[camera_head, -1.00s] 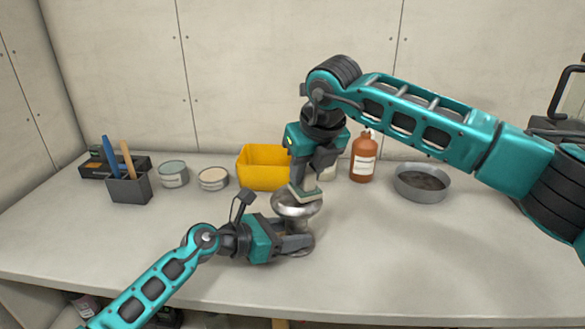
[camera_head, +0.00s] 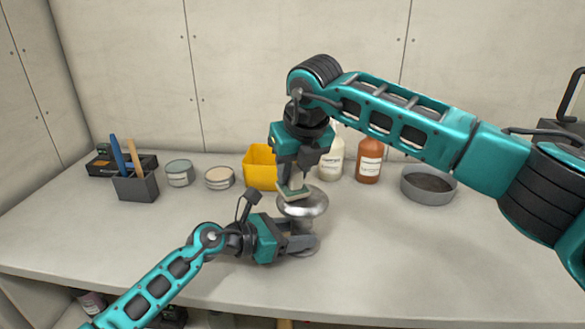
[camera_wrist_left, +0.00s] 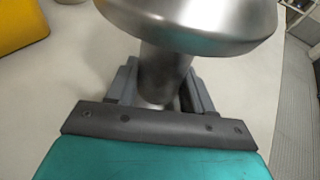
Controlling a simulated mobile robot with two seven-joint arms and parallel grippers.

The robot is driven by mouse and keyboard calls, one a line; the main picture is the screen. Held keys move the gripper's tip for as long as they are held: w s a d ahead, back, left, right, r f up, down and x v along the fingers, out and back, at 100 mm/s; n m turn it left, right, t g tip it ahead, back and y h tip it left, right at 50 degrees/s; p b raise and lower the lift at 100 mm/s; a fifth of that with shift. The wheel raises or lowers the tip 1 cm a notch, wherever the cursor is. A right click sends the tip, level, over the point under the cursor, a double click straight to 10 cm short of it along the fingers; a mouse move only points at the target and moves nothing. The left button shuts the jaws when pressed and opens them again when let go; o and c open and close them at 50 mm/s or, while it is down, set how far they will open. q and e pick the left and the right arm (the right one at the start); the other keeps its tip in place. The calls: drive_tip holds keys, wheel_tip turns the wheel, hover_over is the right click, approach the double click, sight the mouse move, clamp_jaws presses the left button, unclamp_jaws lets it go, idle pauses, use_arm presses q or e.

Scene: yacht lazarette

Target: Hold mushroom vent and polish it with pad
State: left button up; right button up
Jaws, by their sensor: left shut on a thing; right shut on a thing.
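The mushroom vent (camera_head: 308,204) is a shiny metal piece with a domed cap on a narrower stem, standing upright on the bench. My left gripper (camera_head: 298,243) is shut on its stem below the cap. The left wrist view shows the vent's cap (camera_wrist_left: 195,18) above and the stem between the fingers (camera_wrist_left: 160,88). My right gripper (camera_head: 293,186) points down and is shut on the pad (camera_head: 292,194), a thin piece with a pale and greenish edge. The pad is at the left side of the cap's top and appears to touch it. The vent's base is partly hidden by my left gripper.
Behind stand a yellow bin (camera_head: 259,168), a white bottle (camera_head: 331,160), a brown bottle (camera_head: 369,161) and a grey round pan (camera_head: 428,185). Two tins (camera_head: 179,173) and a dark holder with brushes (camera_head: 136,187) are at left. The front right bench is clear.

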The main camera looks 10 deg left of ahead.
drive_tip(key=d, duration=0.5)
drive_tip(key=shift+f, duration=0.15)
drive_tip(key=shift+s+a, duration=0.1)
drive_tip(key=shift+a, duration=2.95)
drive_tip(key=shift+d, duration=3.2)
wheel_tip(320, 180, up, 8)
drive_tip(key=shift+a+r, duration=0.2)
use_arm(q)
drive_tip(key=o, duration=1)
drive_tip(key=shift+a, duration=0.1)
